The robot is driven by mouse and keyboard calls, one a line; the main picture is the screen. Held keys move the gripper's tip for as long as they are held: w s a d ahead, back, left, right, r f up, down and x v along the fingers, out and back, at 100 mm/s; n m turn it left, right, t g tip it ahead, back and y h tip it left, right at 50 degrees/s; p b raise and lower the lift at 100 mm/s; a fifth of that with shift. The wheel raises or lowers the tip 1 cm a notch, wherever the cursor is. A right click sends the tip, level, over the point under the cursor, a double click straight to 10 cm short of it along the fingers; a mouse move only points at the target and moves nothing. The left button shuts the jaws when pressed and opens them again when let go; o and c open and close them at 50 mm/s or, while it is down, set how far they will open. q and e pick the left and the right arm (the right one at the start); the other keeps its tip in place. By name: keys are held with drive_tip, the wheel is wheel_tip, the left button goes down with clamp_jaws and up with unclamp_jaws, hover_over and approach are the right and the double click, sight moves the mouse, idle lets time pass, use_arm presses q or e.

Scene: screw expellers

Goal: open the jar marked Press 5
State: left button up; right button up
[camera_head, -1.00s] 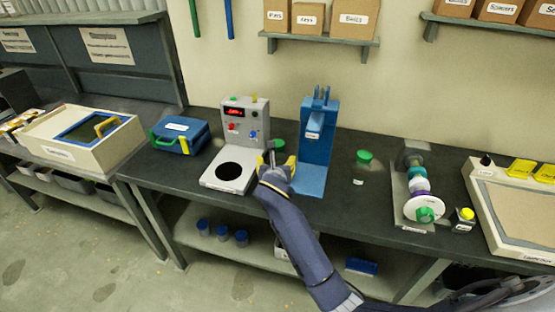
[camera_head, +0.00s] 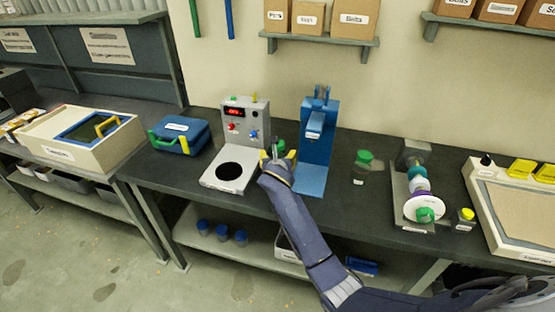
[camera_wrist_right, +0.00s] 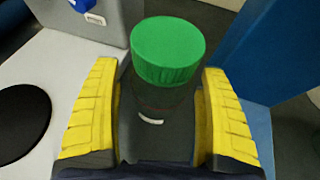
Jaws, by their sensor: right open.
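A clear jar with a green lid (camera_wrist_right: 168,50) stands between the fingers of my right gripper in the right wrist view. A pale label shows low on its body, but I cannot read it. In the head view its green lid (camera_head: 279,146) shows just behind my right gripper (camera_head: 277,158), and its body is hidden. My right gripper (camera_wrist_right: 158,115) is open, with a yellow finger on each side of the jar. A second green-lidded jar (camera_head: 362,168) stands farther right on the bench; its label is too small to read. My left gripper is not in view.
A grey device (camera_head: 243,122) with a red display and black disc is left of my right gripper. A blue press-like stand (camera_head: 318,130) is close on the right. A blue case (camera_head: 180,134) sits farther left. A spool stand (camera_head: 418,185) is at the right.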

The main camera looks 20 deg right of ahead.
drive_tip(key=shift+c, duration=0.2)
drive_tip(key=c, duration=1.4)
drive_tip(key=shift+r, duration=0.1)
wheel_tip(320, 180, up, 20)
drive_tip(key=o, duration=0.7)
drive_tip(key=c, duration=0.9)
drive_tip(key=shift+c, duration=0.2)
